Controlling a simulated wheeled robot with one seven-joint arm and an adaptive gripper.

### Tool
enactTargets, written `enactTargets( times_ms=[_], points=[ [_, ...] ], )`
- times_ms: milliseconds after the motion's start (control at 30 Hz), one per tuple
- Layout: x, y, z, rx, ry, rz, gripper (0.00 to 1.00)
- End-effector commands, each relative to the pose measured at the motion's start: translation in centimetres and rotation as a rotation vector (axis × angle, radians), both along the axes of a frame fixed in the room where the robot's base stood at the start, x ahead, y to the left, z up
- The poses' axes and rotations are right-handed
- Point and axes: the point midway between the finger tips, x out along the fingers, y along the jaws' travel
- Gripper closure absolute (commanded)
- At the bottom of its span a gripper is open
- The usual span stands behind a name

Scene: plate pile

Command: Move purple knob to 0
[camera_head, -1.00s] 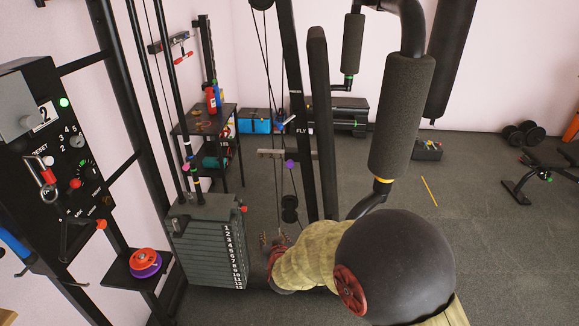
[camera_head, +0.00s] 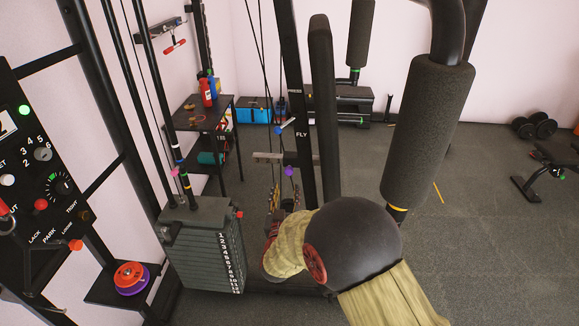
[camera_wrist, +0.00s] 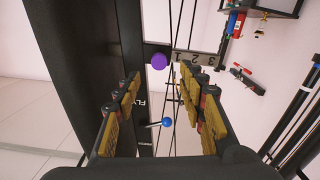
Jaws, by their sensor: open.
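The purple knob (camera_head: 290,171) sits by the black upright marked FLY, near the right end of a grey strip (camera_head: 268,158). In the wrist view the purple knob (camera_wrist: 158,61) lies ahead, between the lines of my two fingers. The strip (camera_wrist: 203,62) shows the numbers 1, 2 and 3 to the knob's right; no 0 is readable. My gripper (camera_wrist: 160,85) is open and empty, with the knob a little beyond its fingertips and apart from them. In the head view my gripper (camera_head: 284,203) is just below the knob, partly hidden by my arm.
A blue-ended lever (camera_wrist: 167,122) lies between the fingers in the wrist view. Vertical cables run close by. The weight stack (camera_head: 205,245) is left of my gripper, and a padded roller (camera_head: 428,135) hangs at the right. The floor on the right is mostly open.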

Motion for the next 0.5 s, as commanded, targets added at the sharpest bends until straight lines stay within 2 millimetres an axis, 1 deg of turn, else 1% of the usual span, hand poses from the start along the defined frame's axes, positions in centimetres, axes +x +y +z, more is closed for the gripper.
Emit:
enactTargets(
  times_ms=[67,167,500],
  points=[
    [0.1,-0.1,0.1,-0.001,-0.004,-0.002,0.59],
    [0.8,-0.1,0.1,-0.001,-0.005,-0.003,0.59],
    [5.8,-0.3,0.0,-0.001,-0.006,-0.004,0.59]
  ],
)
